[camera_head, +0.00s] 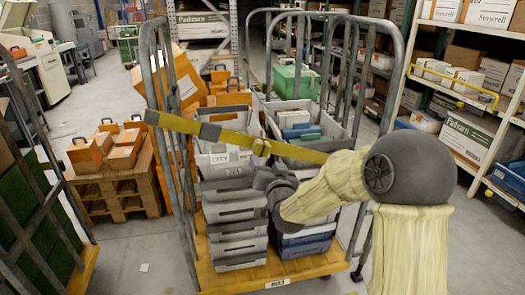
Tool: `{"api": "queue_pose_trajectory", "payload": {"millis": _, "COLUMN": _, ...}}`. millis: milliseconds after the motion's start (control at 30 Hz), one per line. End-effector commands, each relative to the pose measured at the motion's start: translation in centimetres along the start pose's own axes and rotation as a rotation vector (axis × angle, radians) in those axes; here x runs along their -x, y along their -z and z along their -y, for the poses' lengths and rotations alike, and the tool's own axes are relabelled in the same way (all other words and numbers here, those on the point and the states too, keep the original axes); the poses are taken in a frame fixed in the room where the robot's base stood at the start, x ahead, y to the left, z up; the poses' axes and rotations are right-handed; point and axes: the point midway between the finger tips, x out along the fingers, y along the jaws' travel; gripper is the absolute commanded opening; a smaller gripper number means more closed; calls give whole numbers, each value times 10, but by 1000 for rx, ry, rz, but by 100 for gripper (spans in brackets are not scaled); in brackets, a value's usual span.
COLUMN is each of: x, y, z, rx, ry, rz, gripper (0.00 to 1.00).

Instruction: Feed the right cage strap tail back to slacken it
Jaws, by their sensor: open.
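The right cage (151,75) is a grey tubular roll cage on a yellow base, in the middle of the view. A yellow strap (230,136) crosses its front, sloping down from the left post to the right, with a dark patch left of centre. A metal buckle (261,147) sits on the strap near the middle. I cannot make out a separate tail; the strap's right end passes behind my arm. My gripper (262,180) is dark, just below the buckle and in front of the stacked crates. Its fingertips are small and partly hidden; it is open, with nothing visibly held.
The cage holds stacked grey crates (235,215), with a green box (292,82) behind. Another cage (62,190) stands at the left edge. A wooden pallet (120,190) carries orange boxes. Shelving (470,150) lines the right. Bare floor shows at the lower left.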

Motion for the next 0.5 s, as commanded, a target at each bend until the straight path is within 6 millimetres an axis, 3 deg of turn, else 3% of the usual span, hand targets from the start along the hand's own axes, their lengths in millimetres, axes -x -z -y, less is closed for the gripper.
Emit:
{"api": "queue_pose_trajectory", "payload": {"millis": 300, "x": -51, "y": 0, "z": 0, "rx": -1, "ry": 0, "rz": 0, "gripper": 67}}
{"api": "queue_pose_trajectory", "payload": {"millis": 500, "x": -70, "y": 0, "z": 0, "rx": 0, "ry": 0, "rz": 1, "gripper": 67}}
